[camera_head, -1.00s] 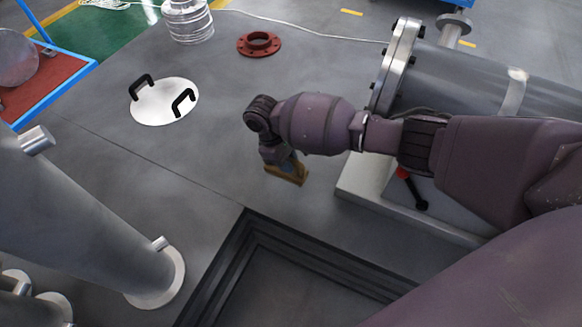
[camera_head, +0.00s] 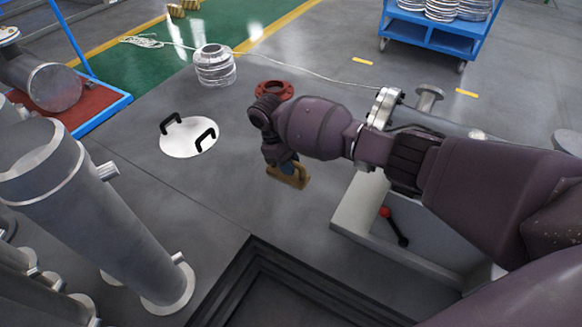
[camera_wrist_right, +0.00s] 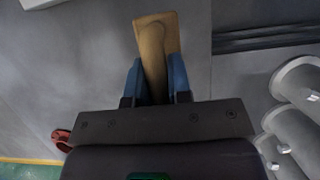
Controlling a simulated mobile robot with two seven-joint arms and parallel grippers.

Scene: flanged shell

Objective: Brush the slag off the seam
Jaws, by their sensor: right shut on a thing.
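My right gripper (camera_head: 283,166) is shut on a tan wooden brush (camera_head: 288,176) and holds it over the grey floor. In the right wrist view the brush (camera_wrist_right: 156,50) sits between the two blue fingers of my right gripper (camera_wrist_right: 157,78). Its bristles cannot be made out. A grey flanged shell (camera_head: 450,125) lies at the right, largely hidden behind my right arm; its bolted flange (camera_head: 384,106) shows. The seam and any slag on it cannot be told in these views. My left gripper is out of view.
A white round lid (camera_head: 188,140) with two black handles and a red flange ring (camera_head: 272,90) lie on the floor. A dark-edged recess (camera_head: 262,262) is in front. Grey pipes (camera_head: 95,200) stand at left. A blue cart (camera_head: 436,35) stands at the back.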

